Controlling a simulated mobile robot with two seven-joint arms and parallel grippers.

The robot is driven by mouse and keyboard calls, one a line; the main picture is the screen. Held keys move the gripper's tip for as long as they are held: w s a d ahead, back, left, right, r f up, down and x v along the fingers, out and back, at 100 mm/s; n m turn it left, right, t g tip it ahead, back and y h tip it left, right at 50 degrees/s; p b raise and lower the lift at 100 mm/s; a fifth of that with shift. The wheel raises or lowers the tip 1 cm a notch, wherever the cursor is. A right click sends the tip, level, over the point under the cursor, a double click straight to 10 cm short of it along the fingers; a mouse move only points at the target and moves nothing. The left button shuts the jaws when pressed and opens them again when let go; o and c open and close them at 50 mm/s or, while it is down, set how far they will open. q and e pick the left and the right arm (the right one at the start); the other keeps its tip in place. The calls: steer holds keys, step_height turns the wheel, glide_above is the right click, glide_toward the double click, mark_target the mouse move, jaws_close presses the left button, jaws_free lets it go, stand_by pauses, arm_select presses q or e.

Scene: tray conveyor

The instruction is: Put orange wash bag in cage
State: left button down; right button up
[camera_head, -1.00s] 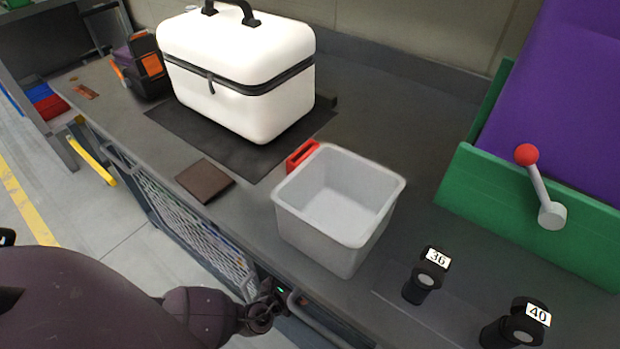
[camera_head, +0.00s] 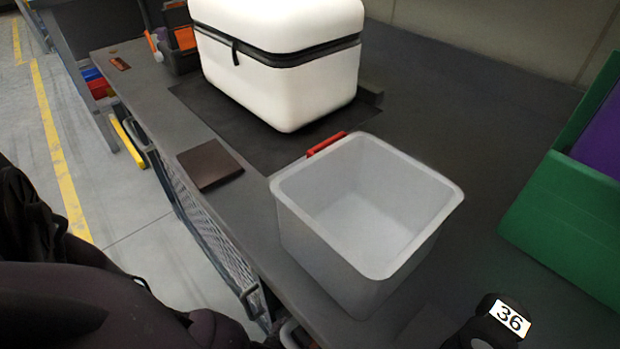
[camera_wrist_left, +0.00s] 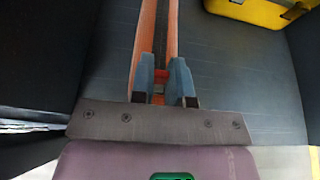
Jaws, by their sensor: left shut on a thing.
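In the left wrist view, my left gripper (camera_wrist_left: 163,72) has its blue-grey fingers close together on a long orange thing (camera_wrist_left: 145,45), which looks like part of the orange wash bag. Two orange strips with a dark gap between them run up from the fingers, and a small red piece shows between the fingers. The full shape of the bag is out of frame. In the head view my left arm is at the lower left, and its gripper is not visible. A wire-mesh side (camera_head: 213,235), possibly the cage, shows below the table's front edge. My right gripper is in neither view.
A grey open bin (camera_head: 365,215) stands on the dark table, with a red item (camera_head: 326,144) behind it. A white case (camera_head: 280,70), a brown flat piece (camera_head: 209,165) and a green panel (camera_head: 575,220) are around it. A yellow item (camera_wrist_left: 255,10) shows in the wrist view.

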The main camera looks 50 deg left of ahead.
arm_select(q)
steer(key=f, duration=0.2)
steer(key=f+b, duration=0.1)
steer(key=shift+s, duration=0.25)
steer(key=shift+w+f, duration=0.1)
steer(key=shift+w, duration=0.05)
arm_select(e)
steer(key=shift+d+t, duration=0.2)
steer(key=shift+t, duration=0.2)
arm_select(q)
steer(key=c, duration=1.1)
jaws_free()
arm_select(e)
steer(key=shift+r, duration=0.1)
